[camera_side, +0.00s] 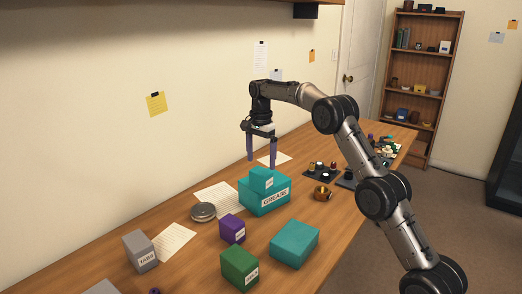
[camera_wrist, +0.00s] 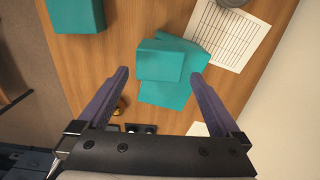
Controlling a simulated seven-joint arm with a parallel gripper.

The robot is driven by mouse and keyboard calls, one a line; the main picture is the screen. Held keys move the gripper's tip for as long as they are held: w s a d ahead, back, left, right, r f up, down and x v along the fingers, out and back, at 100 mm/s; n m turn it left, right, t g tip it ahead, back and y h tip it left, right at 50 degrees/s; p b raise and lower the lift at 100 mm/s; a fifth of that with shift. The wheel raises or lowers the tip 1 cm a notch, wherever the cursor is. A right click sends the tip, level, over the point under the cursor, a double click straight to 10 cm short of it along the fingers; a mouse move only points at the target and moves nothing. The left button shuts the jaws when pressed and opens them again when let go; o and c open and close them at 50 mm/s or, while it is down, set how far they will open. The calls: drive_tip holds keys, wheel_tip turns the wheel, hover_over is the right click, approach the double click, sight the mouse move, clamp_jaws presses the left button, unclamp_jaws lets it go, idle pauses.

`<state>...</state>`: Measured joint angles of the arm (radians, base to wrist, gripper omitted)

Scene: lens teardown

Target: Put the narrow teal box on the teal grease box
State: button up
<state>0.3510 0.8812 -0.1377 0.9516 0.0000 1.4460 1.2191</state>
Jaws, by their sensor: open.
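The teal grease box (camera_side: 270,199), labelled GREASE, lies flat on the table in the side view. In the wrist view the narrow box (camera_wrist: 158,63) covers part of the grease box (camera_wrist: 165,95). My gripper (camera_side: 260,163) is above the two boxes with its purple fingers pointing down, open and empty. In the wrist view the fingertips (camera_wrist: 160,73) lie on either side of the narrow box, apart from it.
A larger teal box (camera_side: 294,244), a green box (camera_side: 239,266), a purple box (camera_side: 232,229) and a grey box (camera_side: 140,250) stand nearer the camera. A round metal tin (camera_side: 203,212) is left of the grease box, a brass ring (camera_side: 322,193) to its right. Dark trays lie beyond.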

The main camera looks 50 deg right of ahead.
sight(261, 171)
drive_tip(key=shift+r, duration=1.65)
drive_tip(key=s+a+r+n+t, duration=0.3)
drive_tip(key=s+a+r+n, duration=0.5)
drive_tip(key=s+a+r, duration=0.55)
drive_tip(key=s+a+f+n+t, duration=0.1)
drive_tip(key=s+a+f+n, duration=0.1)
drive_tip(key=s, duration=0.6)
drive_tip(key=s+a+f+n, duration=0.2)
drive_tip(key=s+f+n, duration=0.2)
drive_tip(key=s, duration=0.4)
drive_tip(key=s+a+f+n+t, duration=0.1)
drive_tip(key=s+f+n, duration=0.3)
drive_tip(key=s, duration=0.4)
drive_tip(key=shift+s+a+f+t, duration=0.15)
drive_tip(key=shift+s+a+t, duration=0.15)
drive_tip(key=shift+a, duration=0.45)
